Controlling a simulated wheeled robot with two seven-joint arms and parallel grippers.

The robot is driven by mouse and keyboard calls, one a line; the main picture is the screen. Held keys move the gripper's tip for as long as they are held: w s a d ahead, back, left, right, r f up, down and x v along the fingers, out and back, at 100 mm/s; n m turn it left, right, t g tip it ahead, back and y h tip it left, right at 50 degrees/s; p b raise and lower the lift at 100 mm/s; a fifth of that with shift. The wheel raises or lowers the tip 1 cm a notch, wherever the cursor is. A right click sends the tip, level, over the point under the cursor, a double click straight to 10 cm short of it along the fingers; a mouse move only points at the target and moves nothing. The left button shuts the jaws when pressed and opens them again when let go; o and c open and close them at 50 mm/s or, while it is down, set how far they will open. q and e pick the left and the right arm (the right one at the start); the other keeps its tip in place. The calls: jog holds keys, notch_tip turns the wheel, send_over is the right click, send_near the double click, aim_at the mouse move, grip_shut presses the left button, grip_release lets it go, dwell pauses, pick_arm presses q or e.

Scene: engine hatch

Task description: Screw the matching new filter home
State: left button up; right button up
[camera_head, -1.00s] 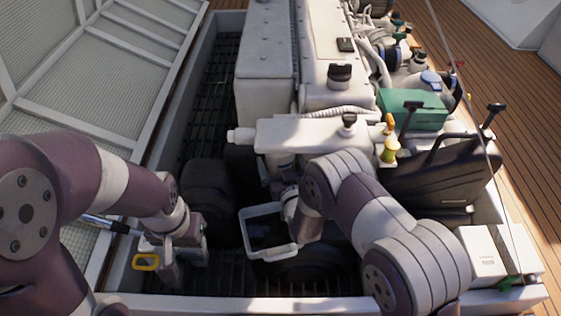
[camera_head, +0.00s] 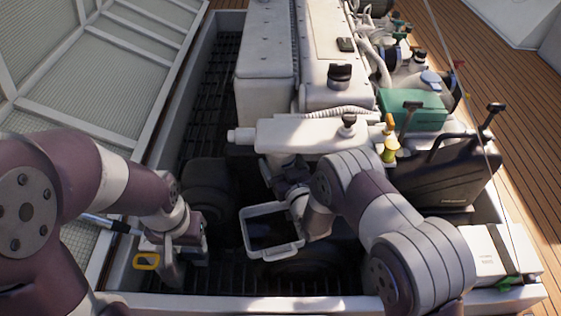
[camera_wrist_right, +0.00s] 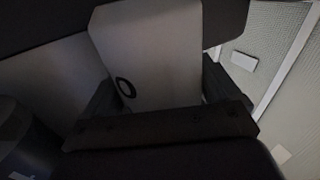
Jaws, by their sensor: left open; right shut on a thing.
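A white filter (camera_wrist_right: 148,50) with a dark ring mark fills the middle of the right wrist view. My right gripper (camera_wrist_right: 160,95) is shut on it, with a dark finger on each side. In the head view my right gripper (camera_head: 291,180) is under the pale engine housing (camera_head: 305,134), partly hidden by my right arm. Its fingertips and the filter's threaded end are hidden there, so I cannot tell how the filter meets the engine. My left gripper (camera_head: 172,268) is open and empty at the left of the bay, near its front edge.
A white-rimmed tray (camera_head: 272,252) with dark contents sits low in the bay below my right gripper. A black jerrycan (camera_head: 440,180), a green box (camera_head: 412,108) and a white box (camera_head: 485,250) stand at the right. A yellow ring (camera_head: 146,261) is beside my left gripper.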

jog(key=shift+d+n+g+y, duration=0.15)
jog(key=shift+n+g+y, duration=0.25)
jog(key=shift+n+y, duration=0.5)
jog(key=shift+n+g+y, duration=0.5)
jog(key=shift+g+y, duration=0.1)
jog(key=shift+y, duration=0.4)
jog(key=shift+w+n+g+y+b, duration=0.1)
jog(key=shift+n+g+y+b, duration=0.4)
jog(key=shift+n+g+y, duration=0.9)
jog(key=shift+g+y, duration=0.1)
jog(key=shift+y, duration=0.1)
jog(key=o, duration=1.1)
